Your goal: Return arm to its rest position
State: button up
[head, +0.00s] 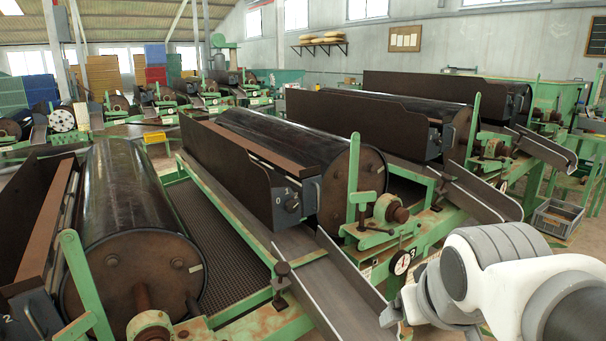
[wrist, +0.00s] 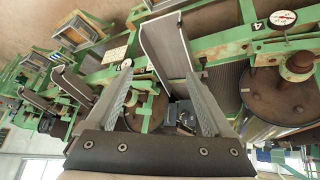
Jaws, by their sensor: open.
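My arm (head: 490,275) shows at the lower right of the head view as white and grey links. The gripper end of it is not clearly visible there. In the wrist view my gripper (wrist: 158,74) has two grey ridged fingers spread wide apart on a dark base. Nothing is held between them. Behind the fingers are a metal chute (wrist: 165,45) and green machine frames; I cannot tell how far away they are. The wrist picture is tilted, with the floor toward the top.
A drum sorter with a dark drum (head: 135,220) stands at left, another drum (head: 345,190) in the middle, more behind. A metal chute (head: 325,290) and a dial gauge (head: 401,262) lie left of my arm. A grey crate (head: 556,219) is on the floor at right.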

jog(key=s+a+f+g, duration=0.1)
jog(key=s+f, duration=0.1)
jog(key=s, duration=0.4)
notch_tip(320, 180, up, 12)
jog(key=p, duration=1.2)
jog(key=shift+s+a+r+m+g+y, duration=0.25)
jog(key=shift+s+m+g+y, duration=0.05)
jog(key=shift+s+m+y, duration=0.1)
jog(key=shift+w, duration=0.1)
